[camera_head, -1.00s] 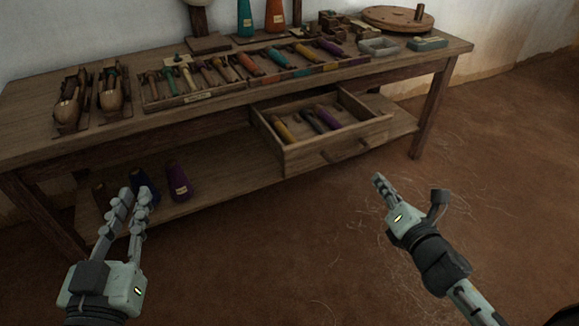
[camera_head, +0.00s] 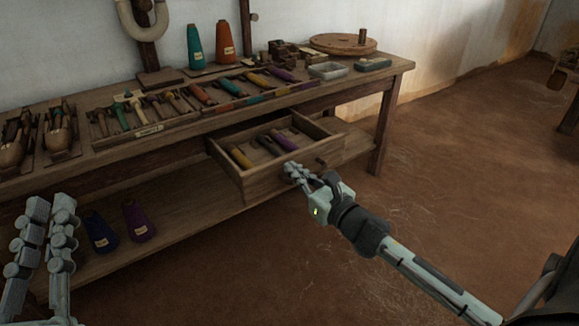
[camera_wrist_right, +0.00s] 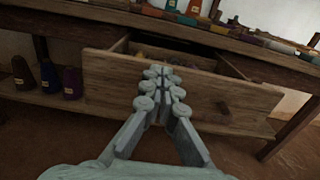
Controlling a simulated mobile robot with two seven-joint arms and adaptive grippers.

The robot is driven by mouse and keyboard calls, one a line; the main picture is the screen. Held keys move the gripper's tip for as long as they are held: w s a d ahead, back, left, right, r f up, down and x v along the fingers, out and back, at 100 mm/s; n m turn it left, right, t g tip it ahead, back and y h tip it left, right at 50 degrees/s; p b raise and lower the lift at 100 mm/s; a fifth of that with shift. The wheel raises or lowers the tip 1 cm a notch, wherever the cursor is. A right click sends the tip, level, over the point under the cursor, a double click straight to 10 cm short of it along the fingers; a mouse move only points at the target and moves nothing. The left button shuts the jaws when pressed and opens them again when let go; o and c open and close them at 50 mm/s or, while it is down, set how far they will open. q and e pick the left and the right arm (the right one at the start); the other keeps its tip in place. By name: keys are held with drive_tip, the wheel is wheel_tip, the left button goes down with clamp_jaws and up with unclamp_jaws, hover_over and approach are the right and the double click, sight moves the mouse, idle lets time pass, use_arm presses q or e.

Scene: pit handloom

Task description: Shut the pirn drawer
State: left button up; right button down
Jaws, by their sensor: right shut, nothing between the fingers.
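The pirn drawer (camera_head: 262,185) stands pulled out from under the table top, with yellow, dark and purple pirns (camera_head: 268,147) inside. My right gripper (camera_head: 290,168) is shut and empty. Its fingertips are at the drawer's front panel, close to its upper edge; I cannot tell whether they touch. In the right wrist view the closed fingers (camera_wrist_right: 160,72) overlap the wooden drawer front (camera_wrist_right: 235,105) and hide part of it. In the head view the gripper partly hides the drawer's handle. My left gripper (camera_head: 48,205) is at the lower left, empty, its fingers apart, away from the drawer.
The wooden table (camera_head: 395,72) carries a tray of tools and pirns (camera_head: 150,128), a teal cone (camera_head: 195,45), an orange cone (camera_head: 226,42) and a round wooden disc (camera_head: 343,43). Blue and purple cones (camera_head: 139,220) stand on the lower shelf.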

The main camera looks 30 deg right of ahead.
drive_tip(key=shift+w, duration=1.1)
use_arm(q)
drive_tip(key=shift+r, duration=0.1)
